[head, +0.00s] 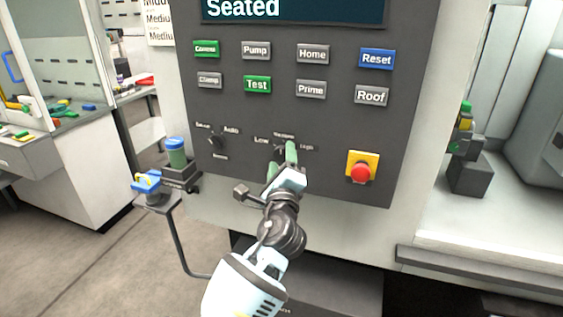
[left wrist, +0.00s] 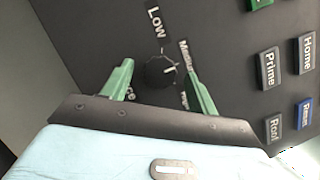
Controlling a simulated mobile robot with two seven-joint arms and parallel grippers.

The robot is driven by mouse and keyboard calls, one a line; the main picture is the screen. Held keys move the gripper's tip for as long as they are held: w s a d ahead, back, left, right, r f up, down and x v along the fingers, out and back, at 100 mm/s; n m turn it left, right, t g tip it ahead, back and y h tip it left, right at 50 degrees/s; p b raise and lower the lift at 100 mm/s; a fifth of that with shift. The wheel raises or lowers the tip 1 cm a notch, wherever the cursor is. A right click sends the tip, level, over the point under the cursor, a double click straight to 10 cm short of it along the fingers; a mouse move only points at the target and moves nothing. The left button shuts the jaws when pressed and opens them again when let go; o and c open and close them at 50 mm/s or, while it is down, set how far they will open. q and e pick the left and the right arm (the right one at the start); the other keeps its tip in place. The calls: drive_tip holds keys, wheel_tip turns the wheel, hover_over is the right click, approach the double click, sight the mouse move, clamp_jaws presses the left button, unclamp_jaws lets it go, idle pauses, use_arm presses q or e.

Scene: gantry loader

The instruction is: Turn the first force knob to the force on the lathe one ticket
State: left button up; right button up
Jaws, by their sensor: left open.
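The force knob (left wrist: 160,71) is a round black dial with a white mark, under the labels Low, Medium and High. In the left wrist view its mark points roughly toward Medium (left wrist: 184,58). My left gripper (left wrist: 159,76) is open, with one green finger on each side of the knob; I cannot tell whether they touch it. In the head view the left gripper (head: 281,161) is at the panel and largely hides the knob. A white paper (head: 160,22) at the upper left shows cut-off text reading "Mediu"; I cannot tell which lathe it concerns. My right gripper is not in view.
The grey panel (head: 330,130) has rows of buttons above, a screen (head: 292,10) reading "Seated", and a red emergency stop (head: 361,171) to the right. A mode knob (head: 216,142) is to the left. A blue-lidded green container (head: 176,152) stands on a holder beside the panel.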

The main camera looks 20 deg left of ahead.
use_arm(q)
drive_tip(key=v, duration=0.8)
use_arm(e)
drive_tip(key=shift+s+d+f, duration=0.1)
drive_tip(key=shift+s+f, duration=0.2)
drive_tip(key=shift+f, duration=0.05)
use_arm(q)
drive_tip(key=shift+w, duration=0.1)
drive_tip(key=s+a+f+n+g+h, duration=0.1)
drive_tip(key=s+f+n+g+h, duration=0.3)
drive_tip(key=f, duration=0.8)
drive_tip(key=s+a+f+n+g+h, duration=0.1)
drive_tip(key=s+f+n, duration=0.1)
drive_tip(key=s+f, duration=0.75)
drive_tip(key=s+a+f+n+g+h, duration=0.1)
drive_tip(key=s+f+n+g, duration=0.2)
drive_tip(key=s, duration=0.9)
drive_tip(key=s+a+f+n+g+h+p, duration=0.1)
drive_tip(key=s+a+f+n+g+h, duration=0.1)
drive_tip(key=s+f+n, duration=0.8)
wheel_tip(320, 180, down, 4)
drive_tip(key=s, duration=0.2)
drive_tip(key=shift+s+f+g, duration=0.2)
drive_tip(key=shift+s+g, duration=0.05)
drive_tip(key=shift+g, duration=0.15)
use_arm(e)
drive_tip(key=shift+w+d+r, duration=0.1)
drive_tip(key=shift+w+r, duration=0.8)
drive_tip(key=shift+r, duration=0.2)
